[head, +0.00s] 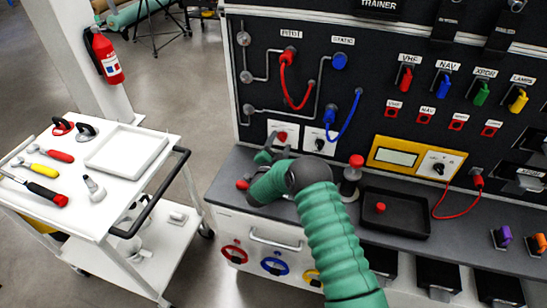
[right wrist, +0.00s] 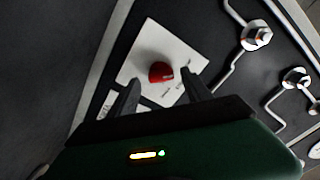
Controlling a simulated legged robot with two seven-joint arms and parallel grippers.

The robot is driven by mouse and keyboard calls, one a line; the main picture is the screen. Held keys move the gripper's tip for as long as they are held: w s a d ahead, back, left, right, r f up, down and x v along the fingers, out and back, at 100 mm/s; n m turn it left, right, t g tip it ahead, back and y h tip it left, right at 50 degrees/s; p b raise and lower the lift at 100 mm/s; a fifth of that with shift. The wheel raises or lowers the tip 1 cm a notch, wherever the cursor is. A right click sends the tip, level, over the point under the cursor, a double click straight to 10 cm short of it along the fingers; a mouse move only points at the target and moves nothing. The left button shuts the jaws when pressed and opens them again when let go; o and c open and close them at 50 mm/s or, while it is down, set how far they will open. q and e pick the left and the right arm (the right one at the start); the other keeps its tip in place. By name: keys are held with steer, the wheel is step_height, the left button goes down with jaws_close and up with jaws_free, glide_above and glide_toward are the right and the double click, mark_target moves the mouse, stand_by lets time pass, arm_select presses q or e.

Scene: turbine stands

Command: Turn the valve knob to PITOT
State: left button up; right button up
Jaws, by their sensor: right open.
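A red valve knob (head: 282,136) sits on a white plate (head: 292,128) low on the left of the black panel. In the right wrist view the red knob (right wrist: 160,72) is on its white plate (right wrist: 147,50), with a pale mark on its side; the small plate labels are too blurred to read. My right gripper (head: 272,150) is just in front of and below the knob in the head view. In the right wrist view its open fingers (right wrist: 161,90) point at the plate, one either side below the knob, without visible contact. My left gripper is not in view.
A second plate with a black knob (head: 319,143) is right of it. A red hose (head: 287,82) and a blue hose (head: 350,118) hang above. A black tray (head: 396,222) and a red-topped cylinder (head: 356,162) stand on the bench. A tool cart (head: 150,190) is at left.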

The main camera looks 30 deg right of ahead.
steer(key=v, duration=1.5)
